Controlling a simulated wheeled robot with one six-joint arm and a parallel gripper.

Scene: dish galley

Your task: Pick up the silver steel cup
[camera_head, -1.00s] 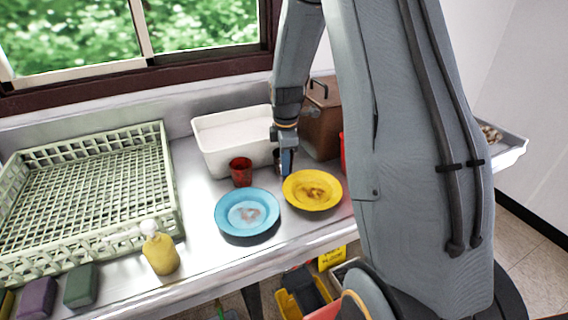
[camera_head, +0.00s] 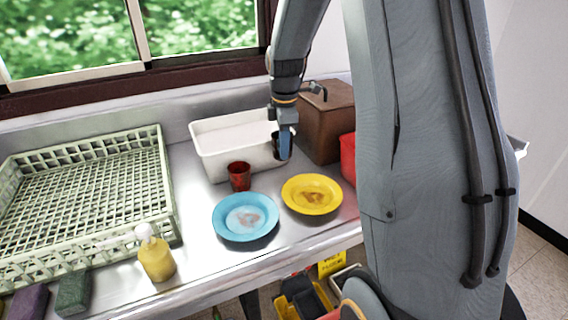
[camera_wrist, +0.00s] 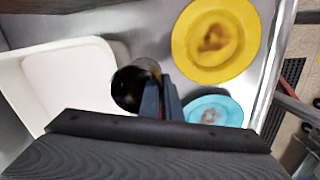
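The steel cup (camera_head: 276,146) looks dark and shiny here, and my gripper (camera_head: 286,150) partly hides it. In the wrist view the cup (camera_wrist: 130,88) shows its dark open mouth. My gripper's fingers (camera_wrist: 162,98) close on the right side of its rim in that view. The cup is held up off the counter, in front of the white tub. How far it is off the counter is hard to tell.
A red cup (camera_head: 239,176), a blue plate (camera_head: 245,232) and a yellow plate (camera_head: 325,208) stand on the steel counter. The white tub (camera_head: 207,150) and brown box (camera_head: 325,130) are behind. A dish rack (camera_head: 170,200) is left.

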